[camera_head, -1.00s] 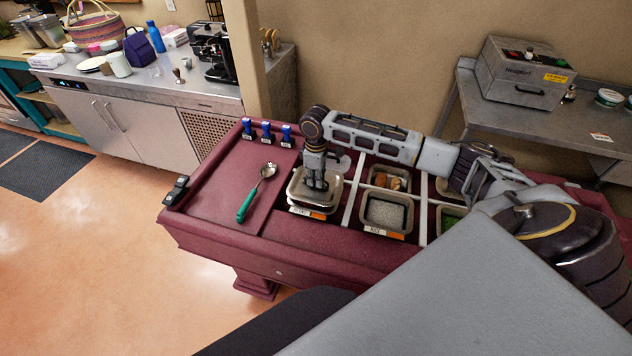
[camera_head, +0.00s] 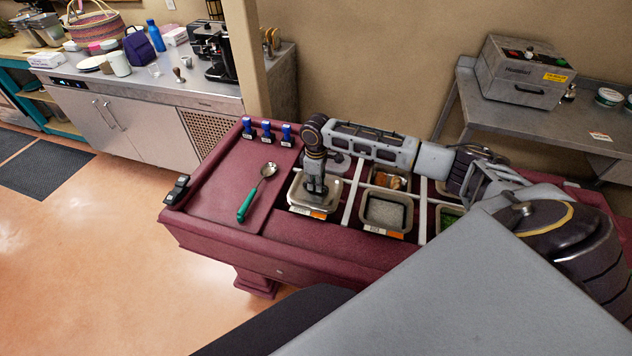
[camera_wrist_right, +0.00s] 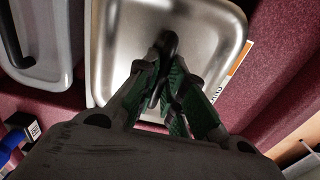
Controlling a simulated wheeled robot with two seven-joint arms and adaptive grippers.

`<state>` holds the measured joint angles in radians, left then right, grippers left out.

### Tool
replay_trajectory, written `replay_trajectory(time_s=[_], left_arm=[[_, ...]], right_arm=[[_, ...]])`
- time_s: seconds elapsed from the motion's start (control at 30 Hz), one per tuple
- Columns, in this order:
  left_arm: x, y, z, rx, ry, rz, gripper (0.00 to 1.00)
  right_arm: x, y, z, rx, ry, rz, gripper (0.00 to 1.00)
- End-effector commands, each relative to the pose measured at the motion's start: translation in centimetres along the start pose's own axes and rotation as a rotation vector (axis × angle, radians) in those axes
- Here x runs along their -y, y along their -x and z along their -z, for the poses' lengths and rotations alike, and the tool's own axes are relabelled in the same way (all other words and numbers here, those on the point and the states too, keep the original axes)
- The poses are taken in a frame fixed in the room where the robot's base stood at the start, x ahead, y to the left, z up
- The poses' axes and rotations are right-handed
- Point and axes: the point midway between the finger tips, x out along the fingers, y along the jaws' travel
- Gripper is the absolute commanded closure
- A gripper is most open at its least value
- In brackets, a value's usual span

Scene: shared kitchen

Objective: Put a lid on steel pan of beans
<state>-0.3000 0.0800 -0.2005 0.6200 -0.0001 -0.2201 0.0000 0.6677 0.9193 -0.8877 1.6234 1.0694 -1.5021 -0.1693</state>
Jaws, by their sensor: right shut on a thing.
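My right gripper (camera_head: 314,190) points straight down over the front left bay of the maroon counter. It is shut on the dark handle of a steel lid (camera_head: 297,194). In the right wrist view the lid (camera_wrist_right: 215,35) is shiny and rectangular, with its handle between the green-padded fingers (camera_wrist_right: 166,58). The lid is down at the level of the steel pan's rim (camera_head: 304,210), behind a white and orange label. Whether it is fully seated I cannot tell. The lid hides the pan's contents. My left gripper is out of view.
A second lid with a dark handle lies just behind, seen in the right wrist view (camera_wrist_right: 45,55).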

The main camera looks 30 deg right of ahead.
Motion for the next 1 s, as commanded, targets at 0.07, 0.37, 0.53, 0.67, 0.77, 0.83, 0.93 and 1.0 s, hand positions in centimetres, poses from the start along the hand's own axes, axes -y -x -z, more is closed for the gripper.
replay_trajectory(time_s=[0.07,0.37,0.53,0.67,0.77,0.83,0.93,1.0], left_arm=[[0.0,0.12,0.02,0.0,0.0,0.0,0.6],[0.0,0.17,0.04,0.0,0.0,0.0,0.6],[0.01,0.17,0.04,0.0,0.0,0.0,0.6],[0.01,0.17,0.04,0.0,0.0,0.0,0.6],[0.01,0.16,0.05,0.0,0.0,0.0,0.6],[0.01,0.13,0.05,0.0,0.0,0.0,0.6],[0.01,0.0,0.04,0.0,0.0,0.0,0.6],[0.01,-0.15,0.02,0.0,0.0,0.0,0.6]], right_arm=[[0.0,-0.09,0.01,0.0,0.0,0.0,1.0],[0.01,-0.38,-0.03,0.001,-0.001,0.001,0.81],[0.01,-0.38,-0.02,0.001,0.0,0.001,0.67],[0.02,-0.37,-0.02,0.001,0.0,0.001,0.67],[0.01,-0.36,-0.02,0.001,0.0,0.001,0.67],[0.01,-0.32,-0.02,0.0,0.0,0.0,0.67],[0.0,-0.13,0.0,0.0,0.0,0.0,0.67],[-0.01,0.1,0.01,0.0,0.0,0.0,0.67]])
